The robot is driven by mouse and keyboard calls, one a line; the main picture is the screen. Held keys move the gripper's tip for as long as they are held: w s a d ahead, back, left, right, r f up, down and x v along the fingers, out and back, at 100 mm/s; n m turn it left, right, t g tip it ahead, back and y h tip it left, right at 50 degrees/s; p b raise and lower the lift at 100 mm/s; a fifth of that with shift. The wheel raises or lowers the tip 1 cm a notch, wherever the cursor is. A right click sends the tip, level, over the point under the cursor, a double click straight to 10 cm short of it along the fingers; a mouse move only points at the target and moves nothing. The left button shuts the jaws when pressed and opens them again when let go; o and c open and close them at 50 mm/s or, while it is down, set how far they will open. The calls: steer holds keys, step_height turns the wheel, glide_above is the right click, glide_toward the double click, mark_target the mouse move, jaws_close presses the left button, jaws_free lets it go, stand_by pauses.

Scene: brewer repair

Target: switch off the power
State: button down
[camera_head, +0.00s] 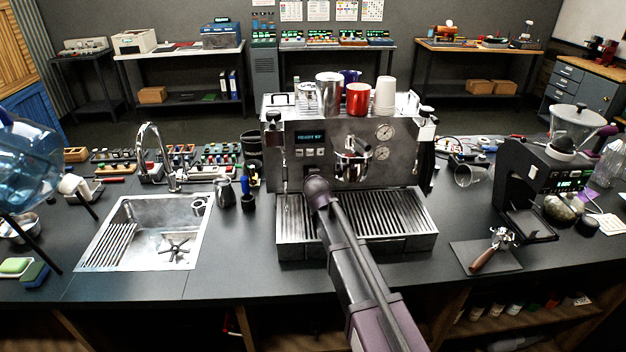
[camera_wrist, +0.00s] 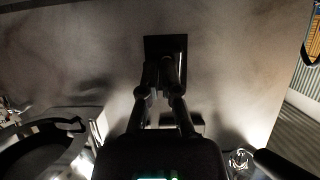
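The espresso machine (camera_head: 300,150) stands on the counter, with a lit display (camera_head: 310,138) that seems to read "READY" and a number. My arm reaches over its drip tray to the machine's front; my gripper cannot be made out in the head view. In the wrist view, my gripper (camera_wrist: 160,76) has its fingers close together, apparently shut with nothing visible between them. The tips overlap a dark rectangular plate (camera_wrist: 179,44) on a grey metal panel (camera_wrist: 90,60). The plate may be the power switch; its setting and any contact cannot be told.
Cups, including a red one (camera_head: 358,99), stand on top of the machine. A sink (camera_head: 140,235) is at left, a grinder (camera_head: 550,180) at right. A portafilter (camera_head: 490,250) lies on a dark mat. A dark rounded object (camera_wrist: 40,150) fills the wrist view's lower left.

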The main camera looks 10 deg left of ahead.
steer(key=shift+w+a+r+p, duration=0.2)
steer(key=shift+r+p, duration=0.4)
steer(key=shift+s+d, duration=0.1)
steer(key=shift+s, duration=0.05)
steer(key=r+p+v, duration=0.1)
steer(key=p+v, duration=0.6)
steer(key=v, duration=0.6)
steer(key=shift+r, duration=0.3)
stand_by(0.3)
steer(key=shift+s+f+g+p, duration=0.4)
steer(key=shift+f+g, duration=0.1)
steer(key=shift+g, duration=0.1)
steer(key=shift+w, duration=0.15)
